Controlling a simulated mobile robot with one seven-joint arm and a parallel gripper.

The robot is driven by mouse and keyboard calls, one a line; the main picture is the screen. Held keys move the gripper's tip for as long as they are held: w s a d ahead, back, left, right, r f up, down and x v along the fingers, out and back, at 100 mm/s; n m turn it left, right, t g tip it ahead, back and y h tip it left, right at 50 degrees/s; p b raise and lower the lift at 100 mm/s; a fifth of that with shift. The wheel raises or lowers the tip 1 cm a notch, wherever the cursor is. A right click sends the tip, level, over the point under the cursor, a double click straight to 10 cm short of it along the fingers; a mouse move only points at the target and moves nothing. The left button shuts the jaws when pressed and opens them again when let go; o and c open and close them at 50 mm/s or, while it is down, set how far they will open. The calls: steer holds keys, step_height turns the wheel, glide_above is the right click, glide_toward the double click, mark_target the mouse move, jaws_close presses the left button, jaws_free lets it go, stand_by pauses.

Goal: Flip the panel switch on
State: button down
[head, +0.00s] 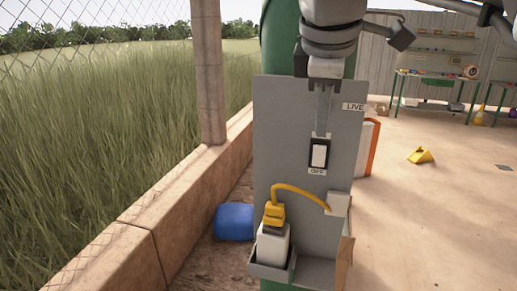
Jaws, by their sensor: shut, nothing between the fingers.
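The grey panel (278,130) stands upright in the middle of the head view. Its switch (319,155) is a white rocker in a dark frame, with a small label below that seems to read OFF. My gripper (322,134) comes down from the top, shut and empty, with its fingertips just above the switch in the picture. I cannot tell whether the fingertips touch the panel or the switch. The rocker's tilt is too small to read.
A LIVE label (353,106) is at the panel's upper right. A yellow cable (300,191) runs from a yellow plug (273,214) to a white box (339,204). A low wall (175,215) and blue container (234,221) lie left. Open floor lies right, with a yellow object (420,156).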

mark_target(319, 156)
stand_by(0.4)
steer(key=w+d+f, duration=0.2)
steer(key=w+f, duration=0.6)
steer(key=shift+d+f, duration=0.2)
steer(key=shift+d, duration=0.1)
steer(key=shift+r, duration=0.1)
